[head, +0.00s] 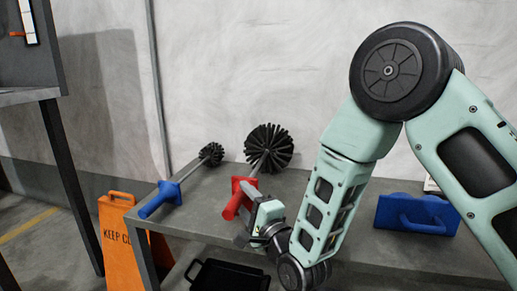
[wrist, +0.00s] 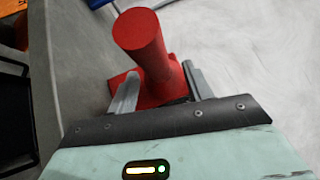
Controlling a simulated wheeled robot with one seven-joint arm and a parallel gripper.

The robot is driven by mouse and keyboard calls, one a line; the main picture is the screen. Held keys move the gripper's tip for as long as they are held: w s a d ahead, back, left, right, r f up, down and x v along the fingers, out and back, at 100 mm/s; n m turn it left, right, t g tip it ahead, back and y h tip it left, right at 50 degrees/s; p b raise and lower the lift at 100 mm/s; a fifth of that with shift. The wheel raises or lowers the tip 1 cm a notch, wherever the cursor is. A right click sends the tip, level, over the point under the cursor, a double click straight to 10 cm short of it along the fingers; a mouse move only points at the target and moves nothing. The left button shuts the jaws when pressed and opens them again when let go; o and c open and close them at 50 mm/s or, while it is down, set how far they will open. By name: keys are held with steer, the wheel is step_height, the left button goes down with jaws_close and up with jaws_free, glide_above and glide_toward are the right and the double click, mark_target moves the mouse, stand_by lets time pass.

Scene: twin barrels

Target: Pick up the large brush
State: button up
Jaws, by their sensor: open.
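The large brush (head: 268,140) has a wide round black bristle head, a grey shaft and a red handle (head: 234,203). It lies on the grey table, with the bristle head toward the wall. My gripper (head: 254,222) is at the red handle. In the wrist view the red handle (wrist: 148,50) sits between the two grey fingers of my gripper (wrist: 158,88). The fingers are open, one on each side of the handle. The bristle head is not in the wrist view. Whether a finger touches the handle I cannot tell.
A smaller brush (head: 211,154) with a blue handle (head: 160,199) lies to the left on the table (head: 330,195). A blue handled block (head: 416,213) is at the right. An orange sign (head: 120,245) stands left of the table. A black tray (head: 230,275) is below.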

steer(key=shift+w+a, duration=0.1)
steer(key=shift+w, duration=0.05)
steer(key=shift+c, duration=0.2)
steer(key=shift+r, duration=0.1)
steer(key=c, duration=1)
